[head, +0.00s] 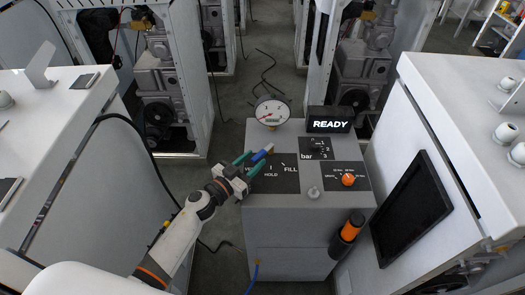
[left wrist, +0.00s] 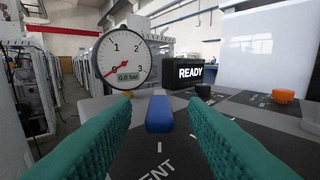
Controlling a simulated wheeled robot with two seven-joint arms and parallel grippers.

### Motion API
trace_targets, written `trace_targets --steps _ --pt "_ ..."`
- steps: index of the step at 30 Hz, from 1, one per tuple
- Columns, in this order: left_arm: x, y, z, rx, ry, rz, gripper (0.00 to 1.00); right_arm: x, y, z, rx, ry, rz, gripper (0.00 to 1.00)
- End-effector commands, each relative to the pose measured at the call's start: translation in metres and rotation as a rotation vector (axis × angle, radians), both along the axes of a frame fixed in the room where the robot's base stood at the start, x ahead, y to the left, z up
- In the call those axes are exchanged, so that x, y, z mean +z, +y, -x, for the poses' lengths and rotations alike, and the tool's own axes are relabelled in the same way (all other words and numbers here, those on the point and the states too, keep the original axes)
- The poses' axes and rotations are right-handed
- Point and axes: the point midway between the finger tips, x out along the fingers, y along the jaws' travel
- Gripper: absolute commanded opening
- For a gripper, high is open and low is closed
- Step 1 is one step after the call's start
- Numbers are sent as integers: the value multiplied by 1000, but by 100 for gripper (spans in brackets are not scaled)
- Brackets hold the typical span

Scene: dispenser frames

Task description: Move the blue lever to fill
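The blue lever (head: 260,155) sits on the black plate (head: 288,184) on top of the grey cabinet. Its blue end points left toward my arm, away from the FILL label (head: 291,168). In the left wrist view, the lever (left wrist: 159,114) lines up with a white tick above a label that reads "ENT", its start hidden. My left gripper (head: 246,163) has green fingers, open and apart. In the left wrist view the fingers (left wrist: 158,106) stand on either side of the lever, with gaps on both sides. My right gripper is not in view.
A gauge (head: 272,112) stands behind the lever, its needle near 0; its display reads 0.0 bar. A READY display (head: 330,121), a black knob (head: 318,148) and an orange knob (head: 348,179) are to the right. White cabinets flank both sides.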

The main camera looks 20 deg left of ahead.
Motion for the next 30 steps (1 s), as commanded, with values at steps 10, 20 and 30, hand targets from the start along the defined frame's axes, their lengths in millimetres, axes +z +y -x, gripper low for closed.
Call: trace_targets --steps 10,20,30 --pt "-1 -19 -42 1 1 1 40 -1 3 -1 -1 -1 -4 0" --pt "0 -20 -44 1 1 0 40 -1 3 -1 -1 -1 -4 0" --pt "0 -20 -44 1 1 0 0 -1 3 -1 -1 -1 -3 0"
